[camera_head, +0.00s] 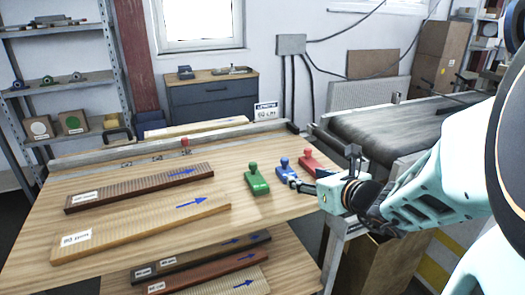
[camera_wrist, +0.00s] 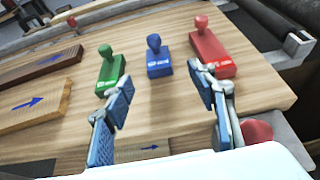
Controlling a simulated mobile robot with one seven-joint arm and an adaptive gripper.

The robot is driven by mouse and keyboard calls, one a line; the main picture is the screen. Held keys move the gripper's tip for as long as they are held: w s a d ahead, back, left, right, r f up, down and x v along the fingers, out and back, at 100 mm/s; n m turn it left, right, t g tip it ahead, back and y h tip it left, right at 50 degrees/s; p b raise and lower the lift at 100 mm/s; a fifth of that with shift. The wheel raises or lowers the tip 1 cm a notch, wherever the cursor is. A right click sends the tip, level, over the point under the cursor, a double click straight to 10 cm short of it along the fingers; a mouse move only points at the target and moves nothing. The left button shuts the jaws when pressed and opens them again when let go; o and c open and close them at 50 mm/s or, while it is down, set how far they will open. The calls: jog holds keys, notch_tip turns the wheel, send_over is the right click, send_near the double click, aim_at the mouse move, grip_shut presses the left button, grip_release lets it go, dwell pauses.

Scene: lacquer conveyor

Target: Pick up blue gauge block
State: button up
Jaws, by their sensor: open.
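The blue gauge block (camera_head: 287,170) has a rounded knob on top and stands upright on the wooden table, between the green block (camera_head: 256,179) and the red block (camera_head: 314,163). In the wrist view the blue block (camera_wrist: 158,57) lies ahead of my gripper (camera_wrist: 162,88), roughly midway between its fingers. The fingers are spread wide and empty, with blue pads. The green block (camera_wrist: 110,70) is beyond the left finger and the red block (camera_wrist: 211,53) is beyond the right finger. In the head view my gripper (camera_head: 304,186) is beside the blue block, at the table's right edge.
Wooden planks with blue arrows, including a dark one (camera_head: 140,188) and a light one (camera_head: 140,228), lie on the left of the table (camera_head: 235,215). A dark conveyor (camera_head: 400,125) stands behind on the right. A metal rail (camera_head: 160,143) runs along the table's back.

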jog(key=shift+s+a+f, duration=0.1)
jog(key=shift+f, duration=0.25)
jog(key=b, duration=0.1)
send_near(285, 170)
jog(key=shift+w+f, duration=0.75)
jog(key=shift+f, duration=0.15)
jog(key=shift+m, duration=0.3)
jog(key=shift+r+b+x, duration=0.2)
jog(key=shift+b+x, duration=0.15)
jog(key=shift+x, duration=1.15)
jog(key=shift+r+b+x, duration=0.15)
jog(key=shift+b+x, duration=0.15)
jog(key=shift+x, duration=1.2)
jog(key=shift+w+a, duration=0.1)
jog(key=shift+a, duration=0.1)
jog(key=shift+c, duration=0.2)
jog(key=c, duration=1.3)
jog(key=shift+r, duration=0.15)
jog(key=shift+c, duration=0.2)
